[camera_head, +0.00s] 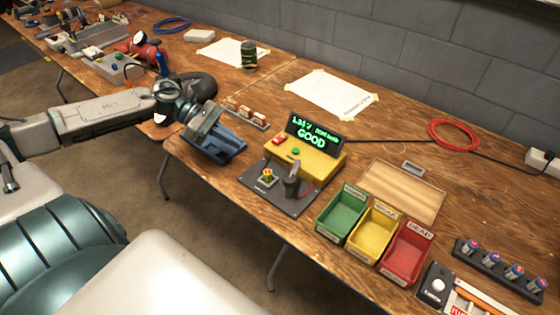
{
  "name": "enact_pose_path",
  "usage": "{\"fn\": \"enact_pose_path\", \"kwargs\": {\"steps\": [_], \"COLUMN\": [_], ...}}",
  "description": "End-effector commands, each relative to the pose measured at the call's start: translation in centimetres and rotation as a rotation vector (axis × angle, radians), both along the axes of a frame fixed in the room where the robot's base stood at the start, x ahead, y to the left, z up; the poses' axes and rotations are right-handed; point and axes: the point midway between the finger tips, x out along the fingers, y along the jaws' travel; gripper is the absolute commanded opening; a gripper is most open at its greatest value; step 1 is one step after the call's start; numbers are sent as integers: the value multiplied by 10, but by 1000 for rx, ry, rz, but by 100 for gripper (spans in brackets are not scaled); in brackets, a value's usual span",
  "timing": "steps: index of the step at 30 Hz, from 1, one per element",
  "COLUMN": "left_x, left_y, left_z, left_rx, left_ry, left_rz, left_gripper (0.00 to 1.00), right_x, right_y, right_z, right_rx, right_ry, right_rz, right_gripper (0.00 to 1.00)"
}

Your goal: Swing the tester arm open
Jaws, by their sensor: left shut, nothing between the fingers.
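The tester (318,165) is a yellow box on the table; its lit green display (313,135) reads a voltage and "GOOD". In front of it lies a dark base plate (272,198). A small yellow-green holder (268,181) with a red top stands on the plate. A dark upright piece, seemingly the tester arm (292,184), stands just right of the holder, apart from it. My left gripper (212,128) is shut and empty, left of the tester near the table's front edge, not touching it. My right gripper is not in view.
Green (342,217), yellow (373,233) and red (405,252) bins stand right of the tester. A rack (500,270) of several cells stands at far right. A black cable (395,140) runs behind.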

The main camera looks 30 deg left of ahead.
Motion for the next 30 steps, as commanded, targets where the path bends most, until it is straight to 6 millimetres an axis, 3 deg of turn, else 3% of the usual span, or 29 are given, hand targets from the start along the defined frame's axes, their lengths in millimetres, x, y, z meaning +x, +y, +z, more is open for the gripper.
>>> {"fn": "enact_pose_path", "kwargs": {"steps": [7,12,18,30], "left_x": [3,8,14,26], "left_y": [-8,-23,-42,-82], "left_z": [-6,-14,-24,-47], "left_rx": [9,7,7,5], "left_ry": [1,-2,-2,1], "left_rz": [-3,-2,-2,-1], "left_gripper": [0,0,0,0], "right_x": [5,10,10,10], "right_y": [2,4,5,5], "right_z": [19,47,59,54], "right_rx": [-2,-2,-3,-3], "right_ry": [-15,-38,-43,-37], "right_rz": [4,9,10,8], "right_gripper": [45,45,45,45]}}
